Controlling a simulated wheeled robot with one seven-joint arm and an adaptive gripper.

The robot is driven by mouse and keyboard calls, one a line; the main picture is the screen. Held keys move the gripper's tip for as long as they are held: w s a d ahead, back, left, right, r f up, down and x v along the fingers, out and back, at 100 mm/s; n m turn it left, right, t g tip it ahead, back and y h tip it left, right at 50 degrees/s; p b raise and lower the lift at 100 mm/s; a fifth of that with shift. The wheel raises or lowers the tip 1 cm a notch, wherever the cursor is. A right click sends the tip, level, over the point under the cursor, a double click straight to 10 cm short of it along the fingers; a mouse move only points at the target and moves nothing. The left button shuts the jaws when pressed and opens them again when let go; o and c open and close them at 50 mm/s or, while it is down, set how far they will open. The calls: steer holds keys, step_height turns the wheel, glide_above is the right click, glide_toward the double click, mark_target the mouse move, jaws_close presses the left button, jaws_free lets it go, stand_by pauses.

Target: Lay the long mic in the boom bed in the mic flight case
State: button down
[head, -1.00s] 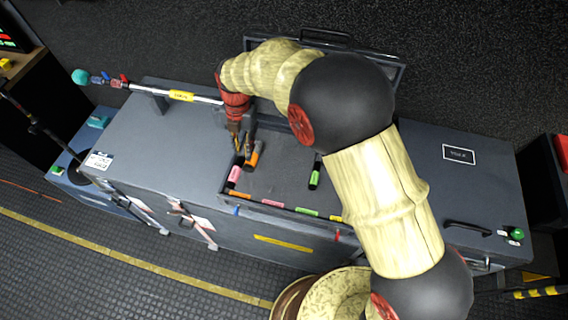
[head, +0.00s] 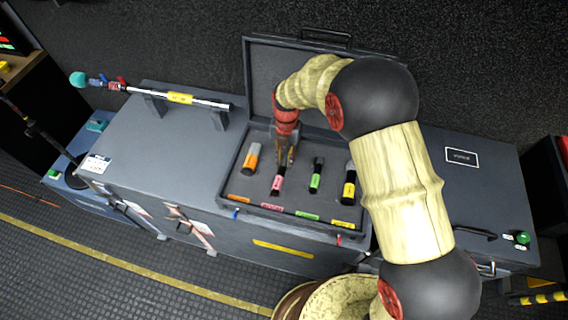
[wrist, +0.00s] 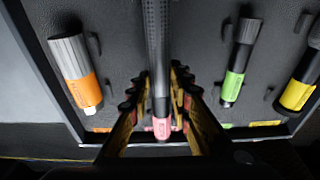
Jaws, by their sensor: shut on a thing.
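The mic flight case (head: 243,178) is open, with dark foam inside. My gripper (head: 285,158) is over the case, shut on the long mic (head: 277,182), which has a dark ribbed body and a pink band. In the wrist view the long mic (wrist: 157,45) runs lengthwise between the fingers (wrist: 158,92), its pink end toward the case's front edge. It lines up with the pink label (head: 272,207) on that edge. The fingers cover part of the mic. I cannot tell whether it touches the foam, and the bed under it is hidden.
An orange-banded mic (head: 252,158) lies to the left. A green-banded mic (head: 316,176) and a yellow-banded mic (head: 349,186) lie to the right. The raised lid (head: 262,75) stands behind. A pole (head: 205,102) rests on supports left of the case.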

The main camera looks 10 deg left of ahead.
mark_target(285, 157)
steer(key=shift+a+f, duration=0.1)
steer(key=shift+f, duration=1.2)
steer(key=shift+f, duration=0.1)
steer(key=c, duration=1.6)
jaws_free()
steer(key=shift+c, duration=0.2)
steer(key=r, duration=0.4)
steer(key=w+r+p, duration=0.1)
steer(key=r, duration=0.7)
steer(key=shift+w+p, duration=0.2)
steer(key=shift+p, duration=0.15)
steer(key=shift+r, duration=0.1)
